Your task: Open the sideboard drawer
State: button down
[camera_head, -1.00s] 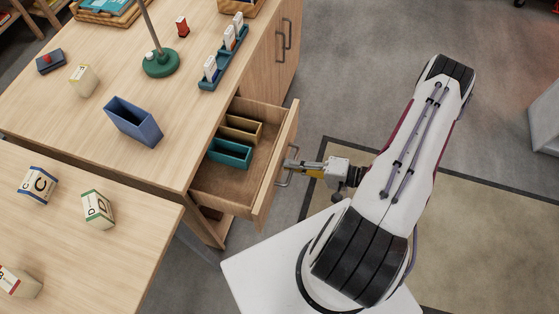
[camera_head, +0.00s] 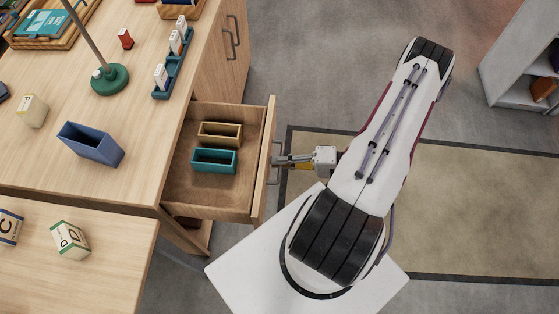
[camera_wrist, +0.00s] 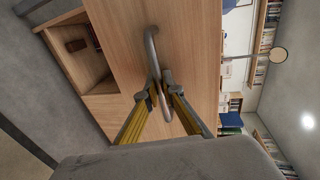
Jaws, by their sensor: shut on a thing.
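The sideboard drawer (camera_head: 232,207) stands well out from the wooden sideboard (camera_head: 140,135). Inside it lie a tan box (camera_head: 219,131) and a teal box (camera_head: 214,161), with bare drawer floor around them. My gripper (camera_head: 279,161) is at the drawer's grey handle (camera_head: 271,180) on the outer face of the front. In the wrist view the handle (camera_wrist: 152,55) passes between the fingertips (camera_wrist: 160,88), and the fingers are shut on it. The far ends of the drawer's sides are hidden under the sideboard top.
The sideboard top holds a blue holder (camera_head: 90,146), a green lamp base (camera_head: 110,80) and a teal rack (camera_head: 172,65). A lower table (camera_head: 110,255) with lettered blocks is at the lower left. Open floor (camera_head: 310,60) lies right of the drawer.

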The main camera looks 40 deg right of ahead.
jog(key=c, duration=2.4)
grip_release()
jog(key=shift+c, duration=0.2)
jog(key=shift+d, duration=0.1)
jog(key=v, duration=1.2)
jog(key=shift+f, duration=0.1)
